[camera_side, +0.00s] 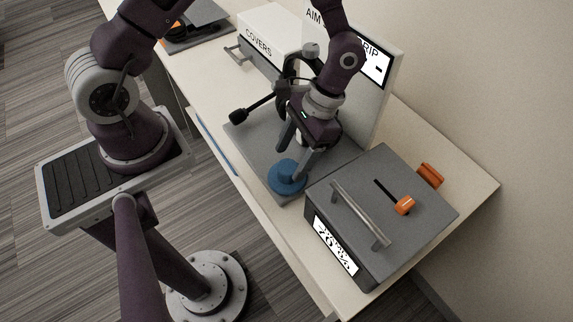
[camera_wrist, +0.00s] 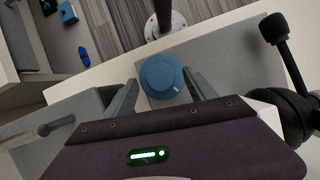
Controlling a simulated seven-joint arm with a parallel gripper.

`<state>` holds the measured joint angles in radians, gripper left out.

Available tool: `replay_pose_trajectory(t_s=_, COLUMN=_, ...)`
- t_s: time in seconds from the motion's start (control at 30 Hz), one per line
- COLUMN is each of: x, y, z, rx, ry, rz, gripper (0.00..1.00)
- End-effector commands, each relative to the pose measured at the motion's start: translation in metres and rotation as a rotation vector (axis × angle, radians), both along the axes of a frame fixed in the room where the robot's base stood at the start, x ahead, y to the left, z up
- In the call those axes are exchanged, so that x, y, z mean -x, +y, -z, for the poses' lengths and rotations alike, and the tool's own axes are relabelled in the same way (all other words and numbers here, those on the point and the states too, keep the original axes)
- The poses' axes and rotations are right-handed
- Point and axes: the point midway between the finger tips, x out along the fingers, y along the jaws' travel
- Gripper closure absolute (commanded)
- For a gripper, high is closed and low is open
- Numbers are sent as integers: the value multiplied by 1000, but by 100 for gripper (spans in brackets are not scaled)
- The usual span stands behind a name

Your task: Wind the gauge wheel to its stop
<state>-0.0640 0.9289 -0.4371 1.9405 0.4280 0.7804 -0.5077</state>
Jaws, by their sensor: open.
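The gauge wheel appears to be the blue round knob (camera_side: 287,178) on the grey base plate (camera_side: 243,134), beside the grey box. It also shows in the wrist view (camera_wrist: 161,78), with a pale mark on its right side. My gripper (camera_side: 296,150) is above the knob, pointing down. In the wrist view my gripper (camera_wrist: 160,100) is open, with one finger on each side of the knob and gaps between. I cannot tell whether a finger touches it.
A grey box (camera_side: 415,228) with a bar handle, an orange slider (camera_side: 404,205) and a display (camera_side: 335,248) stands right of the knob. A headset (camera_side: 290,68) with a microphone boom (camera_side: 238,115) is behind it. A white panel (camera_side: 385,85) and a white COVERS box (camera_side: 268,32) stand farther back.

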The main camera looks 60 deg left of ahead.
Motion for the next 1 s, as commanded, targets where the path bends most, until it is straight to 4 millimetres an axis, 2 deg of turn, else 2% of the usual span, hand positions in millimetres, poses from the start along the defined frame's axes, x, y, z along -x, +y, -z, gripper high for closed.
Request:
replay_pose_trajectory(t_s=0.1, x=9, y=1, z=20, rx=1, ry=3, rz=1, gripper=36)
replay_pose_trajectory(t_s=0.2, x=13, y=2, z=30, rx=1, ry=1, rz=2, gripper=36)
replay_pose_trajectory(t_s=0.5, x=14, y=2, z=34, rx=1, ry=-2, rz=2, gripper=38)
replay_pose_trajectory(t_s=0.8, x=14, y=2, z=34, rx=1, ry=-2, rz=2, gripper=96)
replay_pose_trajectory(t_s=1.0, x=14, y=2, z=34, rx=1, ry=-2, rz=20, gripper=98)
